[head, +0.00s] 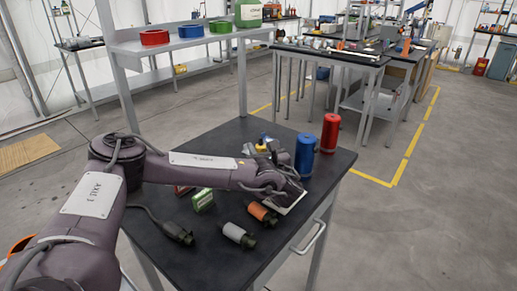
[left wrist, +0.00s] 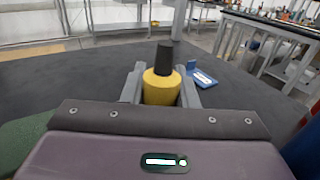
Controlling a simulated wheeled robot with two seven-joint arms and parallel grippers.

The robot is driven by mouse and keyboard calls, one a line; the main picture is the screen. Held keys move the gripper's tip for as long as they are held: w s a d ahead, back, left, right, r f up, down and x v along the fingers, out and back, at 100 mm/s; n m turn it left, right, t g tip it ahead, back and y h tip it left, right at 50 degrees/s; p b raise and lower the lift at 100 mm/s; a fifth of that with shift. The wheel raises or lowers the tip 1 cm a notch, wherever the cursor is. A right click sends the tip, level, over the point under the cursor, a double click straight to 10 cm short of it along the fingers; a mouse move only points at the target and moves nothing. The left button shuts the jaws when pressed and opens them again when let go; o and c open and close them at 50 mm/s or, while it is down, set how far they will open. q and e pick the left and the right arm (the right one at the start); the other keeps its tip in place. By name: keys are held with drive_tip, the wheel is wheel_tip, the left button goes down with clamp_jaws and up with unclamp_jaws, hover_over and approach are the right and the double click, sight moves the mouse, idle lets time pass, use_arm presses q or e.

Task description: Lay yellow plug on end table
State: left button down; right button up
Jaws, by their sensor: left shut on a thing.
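The yellow plug (left wrist: 160,90), with a black upper end, stands between the two grey fingers of my left gripper (left wrist: 161,84) in the left wrist view. The gripper is shut on it. In the head view my left gripper (head: 260,149) is over the far part of the black-topped table (head: 190,262), and only a little of the yellow plug (head: 261,148) shows. I cannot tell whether the plug touches the table top. My right gripper is not in view.
A blue cylinder (head: 305,156) and a red cylinder (head: 330,133) stand at the table's right side. A grey plug (head: 238,235), an orange plug (head: 262,213), a black plug (head: 177,232) and a green box (head: 203,200) lie nearer. A small blue object (left wrist: 203,76) is just beyond the gripper.

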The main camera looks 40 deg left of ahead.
use_arm(q)
drive_tip(key=shift+f, duration=0.15)
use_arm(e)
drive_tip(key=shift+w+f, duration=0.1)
use_arm(q)
drive_tip(key=c, duration=1.1)
unclamp_jaws()
drive_tip(key=shift+c, duration=0.2)
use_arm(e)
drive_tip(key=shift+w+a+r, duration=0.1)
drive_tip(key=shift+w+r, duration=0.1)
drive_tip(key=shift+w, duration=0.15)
use_arm(q)
drive_tip(key=shift+r, duration=0.25)
drive_tip(key=v, duration=0.2)
drive_tip(key=shift+s+d+f, duration=0.1)
drive_tip(key=shift+d+f, duration=0.1)
drive_tip(key=shift+d, duration=0.05)
drive_tip(key=v, duration=0.9)
drive_tip(key=shift+r, duration=0.1)
drive_tip(key=shift+s+d, duration=0.2)
drive_tip(key=shift+s, duration=0.05)
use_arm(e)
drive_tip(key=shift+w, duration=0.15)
